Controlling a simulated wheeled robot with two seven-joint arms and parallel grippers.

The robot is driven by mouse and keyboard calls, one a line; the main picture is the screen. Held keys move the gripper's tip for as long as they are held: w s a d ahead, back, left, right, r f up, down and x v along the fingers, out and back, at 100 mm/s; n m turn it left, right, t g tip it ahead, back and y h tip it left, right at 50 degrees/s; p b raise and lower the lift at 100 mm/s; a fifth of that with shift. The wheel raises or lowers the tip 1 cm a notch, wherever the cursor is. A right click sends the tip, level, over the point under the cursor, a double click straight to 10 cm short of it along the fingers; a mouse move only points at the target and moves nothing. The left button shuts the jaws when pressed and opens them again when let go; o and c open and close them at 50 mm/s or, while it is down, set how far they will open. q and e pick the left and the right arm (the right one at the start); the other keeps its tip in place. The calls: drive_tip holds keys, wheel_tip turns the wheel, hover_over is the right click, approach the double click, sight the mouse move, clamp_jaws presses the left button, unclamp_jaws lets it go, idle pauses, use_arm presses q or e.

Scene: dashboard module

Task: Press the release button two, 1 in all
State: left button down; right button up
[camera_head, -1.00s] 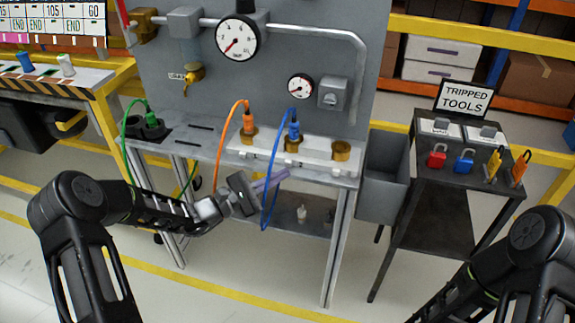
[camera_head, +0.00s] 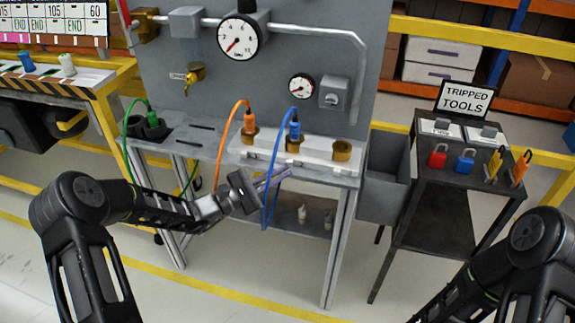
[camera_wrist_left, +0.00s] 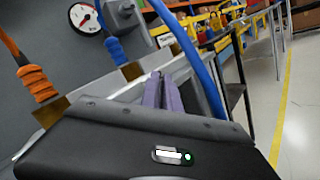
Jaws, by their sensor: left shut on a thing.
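The grey bench panel carries a pale socket rail (camera_head: 310,157) on its front ledge. An orange plug (camera_head: 249,122) and a blue plug (camera_head: 294,128) sit in brass sockets, and a third brass socket (camera_head: 342,150) at right is empty. I cannot make out a release button marked two. My left gripper (camera_head: 284,173) is in front of the ledge, below the blue plug, beside the hanging blue cable (camera_head: 275,160). Its purple-grey fingers (camera_wrist_left: 164,92) are close together in the left wrist view; what they hold is not clear. My right gripper is out of view.
A green cable (camera_head: 126,140) and an orange cable (camera_head: 221,150) hang at left. A grey bin (camera_head: 383,195) stands right of the bench. A dark cart (camera_head: 440,190) with padlocks and a "TRIPPED TOOLS" sign (camera_head: 465,98) is farther right. Open floor lies in front.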

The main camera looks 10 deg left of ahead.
use_arm(q)
drive_tip(key=shift+w, duration=0.15)
drive_tip(key=shift+w+d+f, duration=0.1)
drive_tip(key=shift+w+d, duration=0.05)
drive_tip(key=shift+w, duration=0.1)
